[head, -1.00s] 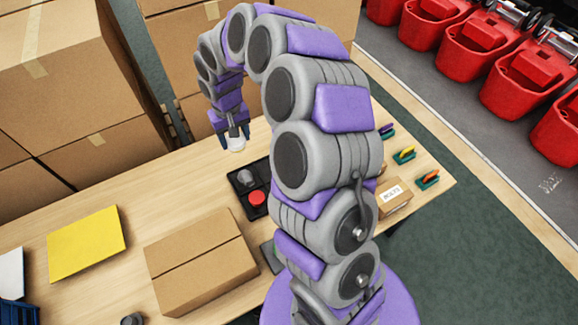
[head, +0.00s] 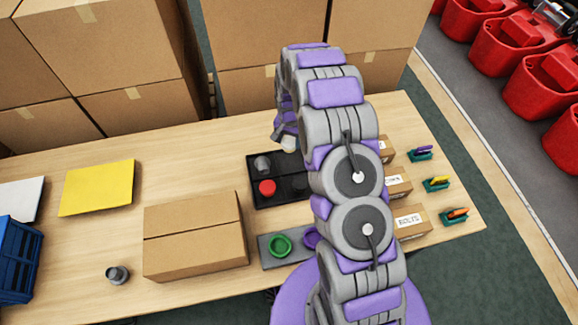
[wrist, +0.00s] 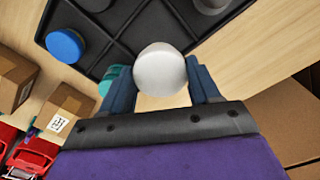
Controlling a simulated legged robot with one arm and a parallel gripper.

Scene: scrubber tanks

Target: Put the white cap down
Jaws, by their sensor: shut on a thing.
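The white cap (wrist: 160,69) is held between the two fingers of my gripper (wrist: 160,85) in the wrist view. In the head view the white cap (head: 289,143) shows at the end of my gripper (head: 287,136), by the far edge of the black divided tray (head: 251,165). In the wrist view the tray (wrist: 104,48) lies beyond and below the cap. How high the cap is above the tray I cannot tell.
The tray holds a red cap (head: 267,187), a grey cap (head: 262,163) and a blue cap (wrist: 64,44). A grey plate with a green ring (head: 280,246) lies nearer. A closed carton (head: 195,235) stands left. Small labelled boxes (head: 410,222) stand right.

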